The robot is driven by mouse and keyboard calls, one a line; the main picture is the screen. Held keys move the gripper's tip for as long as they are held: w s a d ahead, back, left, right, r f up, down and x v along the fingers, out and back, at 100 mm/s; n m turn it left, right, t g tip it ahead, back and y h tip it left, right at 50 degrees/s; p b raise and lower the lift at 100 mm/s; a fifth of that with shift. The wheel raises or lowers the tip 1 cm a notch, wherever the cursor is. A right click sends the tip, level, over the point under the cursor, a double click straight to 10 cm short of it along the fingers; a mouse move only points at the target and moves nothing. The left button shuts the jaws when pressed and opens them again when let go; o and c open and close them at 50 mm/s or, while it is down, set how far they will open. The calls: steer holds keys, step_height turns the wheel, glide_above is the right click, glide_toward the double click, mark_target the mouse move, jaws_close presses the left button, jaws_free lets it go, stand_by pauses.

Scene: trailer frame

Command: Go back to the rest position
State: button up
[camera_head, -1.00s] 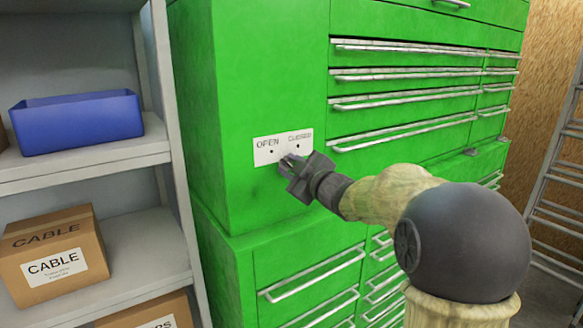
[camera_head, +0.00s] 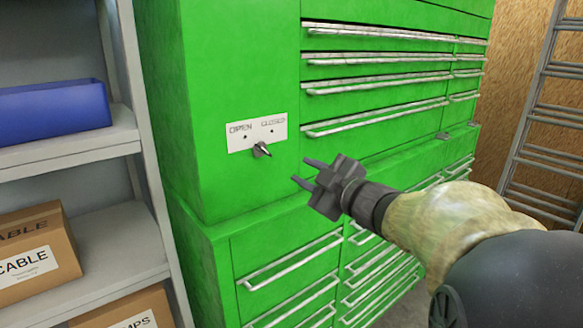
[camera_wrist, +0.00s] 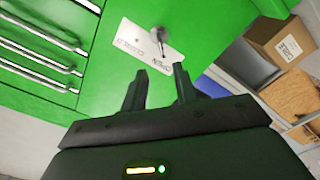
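My gripper (camera_head: 300,170) is held in the air in front of the green cabinet, to the right of and slightly below the small switch. Its two fingers are spread apart with nothing between them; they show empty in the wrist view too (camera_wrist: 160,75). The small metal switch (camera_head: 261,149) sits at the lower edge of a white plate (camera_head: 257,134) marked OPEN and CLOSED. The switch (camera_wrist: 158,34) and plate (camera_wrist: 130,34) also show in the wrist view, beyond the fingertips and apart from them. I cannot tell which word the switch points to.
The green cabinet (camera_head: 215,80) has several drawers with metal handles. A grey shelf (camera_head: 75,150) at the left holds a blue bin (camera_head: 55,110) and a cardboard CABLE box (camera_head: 35,250). A ladder (camera_head: 545,120) leans at the right.

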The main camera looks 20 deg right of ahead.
steer(key=shift+v, duration=1.05)
step_height(320, 180, down, 14)
steer(key=d+m+g+h+p, duration=0.1)
steer(key=m+g+h+p, duration=0.4)
steer(key=m+h, duration=0.4)
steer(key=s+a+f+m+g+y+p, duration=0.1)
steer(key=s+a+f+m+g, duration=0.1)
steer(key=s, duration=0.5)
steer(key=s+a+f+m+g+y+p, duration=0.1)
steer(key=s+a+f+m+g, duration=0.1)
steer(key=s+a+f+g, duration=0.2)
steer(key=s+f+g, duration=0.3)
steer(key=s+f, duration=0.1)
steer(key=shift+a+m, duration=0.25)
steer(key=shift+m, duration=0.05)
